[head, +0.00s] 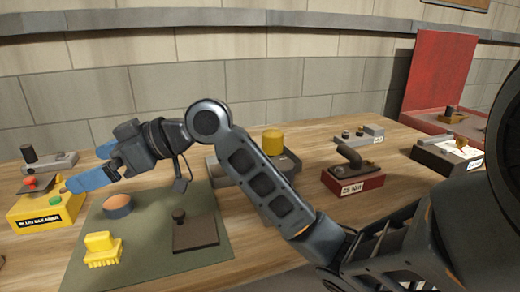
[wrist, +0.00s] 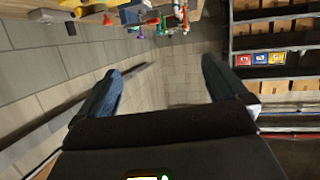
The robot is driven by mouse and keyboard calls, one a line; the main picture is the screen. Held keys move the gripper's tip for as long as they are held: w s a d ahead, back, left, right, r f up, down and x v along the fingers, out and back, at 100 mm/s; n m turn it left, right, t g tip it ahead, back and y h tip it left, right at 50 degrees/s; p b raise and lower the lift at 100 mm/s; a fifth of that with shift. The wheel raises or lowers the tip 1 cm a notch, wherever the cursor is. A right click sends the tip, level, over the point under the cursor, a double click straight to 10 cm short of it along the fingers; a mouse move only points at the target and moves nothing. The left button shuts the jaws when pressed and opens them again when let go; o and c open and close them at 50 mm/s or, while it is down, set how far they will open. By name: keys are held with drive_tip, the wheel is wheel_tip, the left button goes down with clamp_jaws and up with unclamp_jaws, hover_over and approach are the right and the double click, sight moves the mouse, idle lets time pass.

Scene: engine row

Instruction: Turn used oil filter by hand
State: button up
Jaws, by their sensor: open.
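A yellow upright cylinder (head: 273,142), which may be the used oil filter, stands on a grey block (head: 291,163) on the wooden bench, partly behind my arm. I cannot tell for sure that it is the filter. My gripper (head: 86,169) is at the left in the head view, its blue fingers pointing left, above the bench near a yellow box. In the wrist view my gripper (wrist: 160,69) is open, with nothing between its fingers. The cylinder is to the right of my gripper and well apart from it. I cannot make it out in the wrist view.
The yellow box (head: 47,211) stands left. A red block (head: 352,180) labelled "25 Nm" stands right. A block wall (head: 190,50) closes the back.

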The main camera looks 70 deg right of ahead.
sight(281, 159)
drive_tip(key=s+d+f+g+h, duration=0.1)
drive_tip(key=s+d+g, duration=0.3)
drive_tip(key=s+d, duration=0.4)
drive_tip(key=s+d+f+g+h+b, duration=0.1)
drive_tip(key=s+d+f+g+h, duration=0.1)
drive_tip(key=s+d, duration=0.6)
drive_tip(key=s+d+f+n+g+h, duration=0.1)
drive_tip(key=s+d+g+h, duration=0.2)
drive_tip(key=s+d+g, duration=0.3)
drive_tip(key=shift+s+d+f+h, duration=0.15)
drive_tip(key=shift+s+d, duration=0.2)
drive_tip(key=shift+d, duration=0.4)
drive_tip(key=shift+s+d+f+h, duration=0.1)
drive_tip(key=shift+s+d, duration=0.3)
drive_tip(key=shift+d, duration=0.4)
drive_tip(key=shift+s+d+f+h, duration=0.15)
drive_tip(key=shift+s+d, duration=0.2)
drive_tip(key=shift+d, duration=0.4)
drive_tip(key=shift+s+d+f, duration=0.1)
drive_tip(key=shift+f, duration=3.75)
